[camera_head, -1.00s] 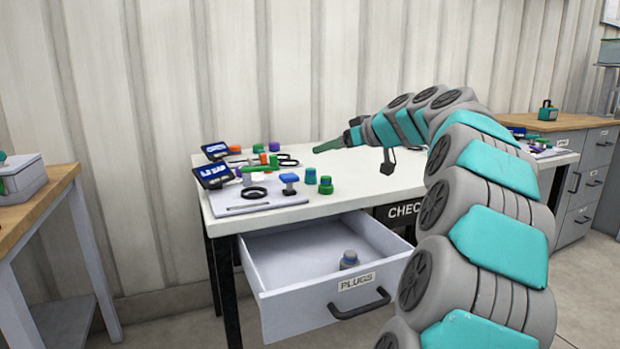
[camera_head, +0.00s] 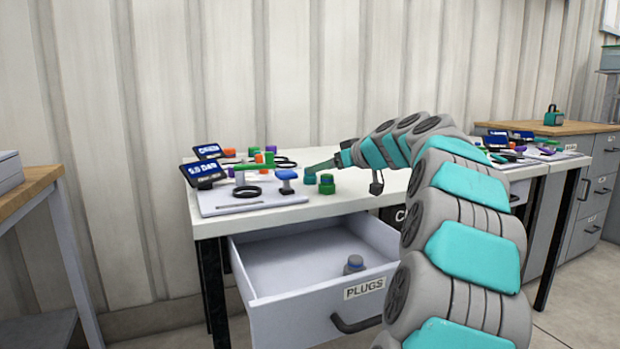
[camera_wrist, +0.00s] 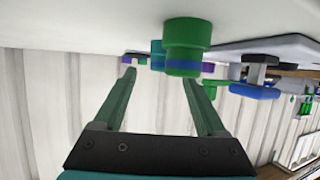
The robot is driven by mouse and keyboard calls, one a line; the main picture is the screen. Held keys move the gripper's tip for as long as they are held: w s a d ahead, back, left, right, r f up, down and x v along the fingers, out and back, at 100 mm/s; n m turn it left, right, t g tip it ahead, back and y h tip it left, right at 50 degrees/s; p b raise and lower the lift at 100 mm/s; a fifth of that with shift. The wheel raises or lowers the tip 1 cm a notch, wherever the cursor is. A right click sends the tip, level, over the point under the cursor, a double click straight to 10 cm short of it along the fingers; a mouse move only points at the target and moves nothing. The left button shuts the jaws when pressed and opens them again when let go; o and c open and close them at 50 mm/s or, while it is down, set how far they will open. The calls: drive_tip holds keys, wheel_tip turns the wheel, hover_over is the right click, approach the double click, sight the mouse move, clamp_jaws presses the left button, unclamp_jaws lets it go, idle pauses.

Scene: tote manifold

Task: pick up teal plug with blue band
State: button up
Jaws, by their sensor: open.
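A teal plug (camera_head: 310,176) stands on the white bench, just behind and left of a green plug (camera_head: 327,184) with a blue band. In the wrist view, which looks upside down, the teal plug (camera_wrist: 157,50) is partly hidden behind the green plug (camera_wrist: 187,45). The teal plug's band is hard to make out. My gripper (camera_head: 310,167) is above the bench at the plugs, its green fingers pointing left. In the wrist view my gripper (camera_wrist: 158,76) is open with nothing held, and the teal plug shows beyond the fingertips.
Two dark displays (camera_head: 203,171) stand behind. The open PLUGS drawer (camera_head: 275,318) juts out below, holding a grey-blue plug (camera_head: 353,265).

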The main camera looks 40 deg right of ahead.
sight(314, 177)
drive_tip(key=x, duration=0.4)
drive_tip(key=shift+w+f, duration=0.1)
clamp_jaws()
idle(0.5)
